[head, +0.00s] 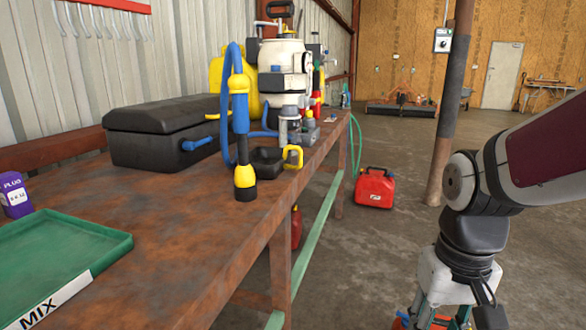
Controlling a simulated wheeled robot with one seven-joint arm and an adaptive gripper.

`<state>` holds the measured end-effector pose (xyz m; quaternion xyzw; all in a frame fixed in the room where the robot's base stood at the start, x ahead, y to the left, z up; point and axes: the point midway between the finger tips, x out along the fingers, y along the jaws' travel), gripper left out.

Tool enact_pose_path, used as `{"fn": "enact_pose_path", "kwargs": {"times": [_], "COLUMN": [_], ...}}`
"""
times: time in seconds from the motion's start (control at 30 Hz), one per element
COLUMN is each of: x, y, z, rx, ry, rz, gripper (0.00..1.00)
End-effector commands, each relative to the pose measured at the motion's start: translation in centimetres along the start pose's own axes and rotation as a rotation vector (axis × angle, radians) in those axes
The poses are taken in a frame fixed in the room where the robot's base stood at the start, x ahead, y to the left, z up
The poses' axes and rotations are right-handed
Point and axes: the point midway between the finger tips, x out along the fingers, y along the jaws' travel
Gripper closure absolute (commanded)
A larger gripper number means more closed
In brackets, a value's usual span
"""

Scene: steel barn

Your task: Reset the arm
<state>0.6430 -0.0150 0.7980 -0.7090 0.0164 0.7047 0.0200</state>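My arm (545,150) comes in from the right edge and bends downward at a dark joint. My gripper (455,285) hangs below it at the bottom edge, over the concrete floor and to the right of the bench. Its fingertips are cut off or hard to make out, so I cannot tell if it is open or shut. Small red and blue parts (440,321) show by its lower end; I cannot tell whether they are held or lie behind it.
The rusty workbench (190,228) on the left carries a green tray (110,244), a purple box (14,195), a black case (160,130) and a blue-yellow hose tool (241,125). A red fuel can (374,187) stands on the floor near a post (449,110). Open floor lies between.

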Motion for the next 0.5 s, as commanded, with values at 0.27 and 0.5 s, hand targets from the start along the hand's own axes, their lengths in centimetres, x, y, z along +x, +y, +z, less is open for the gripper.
{"fn": "enact_pose_path", "kwargs": {"times": [0.27,0.5], "x": [-4.3,-5.3], "y": [-0.8,-0.9], "z": [8.6,13.9], "rx": [-0.020,-0.031], "ry": [0.017,0.019], "rz": [0.009,0.005], "gripper": [0.67,0.67]}}
